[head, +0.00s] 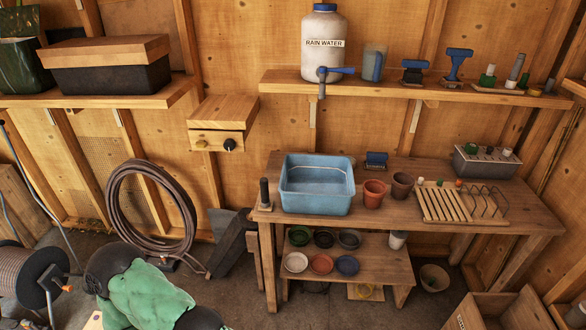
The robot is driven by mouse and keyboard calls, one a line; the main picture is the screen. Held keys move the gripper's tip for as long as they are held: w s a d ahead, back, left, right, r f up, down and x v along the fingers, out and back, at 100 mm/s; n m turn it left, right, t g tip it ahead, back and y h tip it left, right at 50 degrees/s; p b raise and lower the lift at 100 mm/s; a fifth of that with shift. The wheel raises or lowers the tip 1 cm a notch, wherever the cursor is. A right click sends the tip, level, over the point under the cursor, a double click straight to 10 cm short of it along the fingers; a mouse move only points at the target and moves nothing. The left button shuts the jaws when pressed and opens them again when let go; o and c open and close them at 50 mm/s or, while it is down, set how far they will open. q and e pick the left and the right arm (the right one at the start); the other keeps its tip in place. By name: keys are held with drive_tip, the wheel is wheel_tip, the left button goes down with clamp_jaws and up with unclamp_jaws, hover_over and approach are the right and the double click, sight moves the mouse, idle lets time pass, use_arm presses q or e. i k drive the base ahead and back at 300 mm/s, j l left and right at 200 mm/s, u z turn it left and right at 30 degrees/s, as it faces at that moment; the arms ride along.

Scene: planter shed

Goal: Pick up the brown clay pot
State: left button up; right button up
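The brown clay pot (402,187) stands upright on the wooden workbench (460,212). It is the darker of two small pots there. An orange-red clay pot (374,195) stands just left of it and slightly nearer, with little or no gap visible between them. The wooden slatted rack (446,204) lies to its right. Neither of my grippers shows in the head view, so nothing is seen touching the brown pot.
A blue basin (318,186) stands left of the pots, and a blue-topped brush (376,160) lies behind them. A shelf (420,93) with a rain water jug (324,44) overhangs the bench's back. A wooden crate (500,312) stands on the floor.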

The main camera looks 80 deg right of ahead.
sight(401, 187)
drive_tip(key=z, duration=3.5)
drive_tip(key=i+l+u, duration=0.1)
drive_tip(key=u, duration=0.3)
drive_tip(key=l+u, duration=0.1)
drive_tip(key=u, duration=0.35)
drive_tip(key=l+u, duration=0.15)
drive_tip(key=u, duration=0.25)
drive_tip(key=i+l+u, duration=0.1)
drive_tip(key=u, duration=0.35)
drive_tip(key=l, duration=0.1)
